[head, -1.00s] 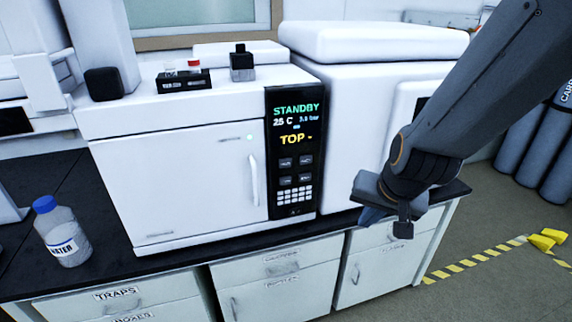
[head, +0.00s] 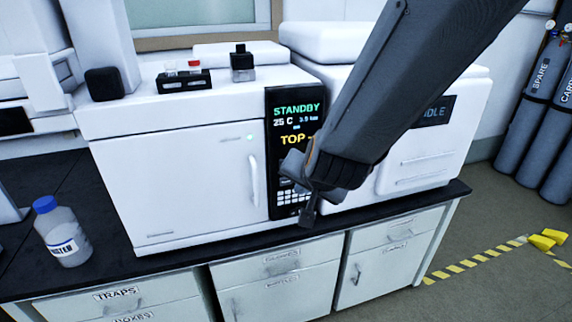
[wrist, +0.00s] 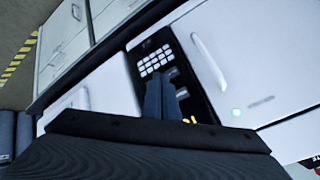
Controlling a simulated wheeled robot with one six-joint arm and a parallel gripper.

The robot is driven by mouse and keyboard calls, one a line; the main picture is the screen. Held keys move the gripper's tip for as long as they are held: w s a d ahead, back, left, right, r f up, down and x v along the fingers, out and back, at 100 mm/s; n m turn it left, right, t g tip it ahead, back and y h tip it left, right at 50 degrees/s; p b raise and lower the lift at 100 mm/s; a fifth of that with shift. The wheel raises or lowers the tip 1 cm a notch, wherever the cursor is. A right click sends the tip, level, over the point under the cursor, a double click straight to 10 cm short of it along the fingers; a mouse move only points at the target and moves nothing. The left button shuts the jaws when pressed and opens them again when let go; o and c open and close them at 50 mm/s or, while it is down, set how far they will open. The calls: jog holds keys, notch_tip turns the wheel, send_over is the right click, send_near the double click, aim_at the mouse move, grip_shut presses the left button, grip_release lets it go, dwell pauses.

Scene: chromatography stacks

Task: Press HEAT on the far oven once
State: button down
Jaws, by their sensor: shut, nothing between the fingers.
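The white oven (head: 180,185) on the bench has a black control panel (head: 274,185) reading STANDBY, 25 C and yellow TOP. My gripper (head: 293,170) is in front of the panel's lower right part and covers some of its small buttons. In the wrist view, the shut, empty fingers (wrist: 161,83) point at the panel (wrist: 143,72), over the small buttons beside the white keypad (wrist: 155,60). Button labels are too small to read, so I cannot tell which is HEAT. Whether the tips touch the panel is unclear.
A second white unit (head: 440,165) with an IDLE display stands to the right. The oven's door handle (head: 254,180) sticks out left of the panel. A water bottle (head: 62,232) stands on the black bench at left. Vials in a black rack (head: 184,81) sit on the oven.

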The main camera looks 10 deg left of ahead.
jog(key=w+a+p, duration=0.1)
jog(key=w+a, duration=0.3)
jog(key=w, duration=0.2)
jog(key=shift+w, duration=0.4)
jog(key=shift+w+a+p, duration=0.1)
jog(key=shift+a+p, duration=0.05)
jog(key=shift+p, duration=0.2)
dwell(1.6)
jog(key=shift+w+a, duration=0.15)
jog(key=shift+w, duration=0.1)
jog(key=shift+w+a+p, duration=0.25)
jog(key=shift+w+p, duration=0.05)
jog(key=shift+w, duration=0.1)
dwell(0.7)
dwell(0.4)
jog(key=shift+s+d, duration=0.5)
jog(key=shift+s, duration=0.25)
jog(key=s+d, duration=0.1)
jog(key=s+b, duration=0.1)
jog(key=s, duration=0.1)
jog(key=s+d, duration=0.1)
jog(key=shift+s+d, duration=0.15)
jog(key=shift+d, duration=0.15)
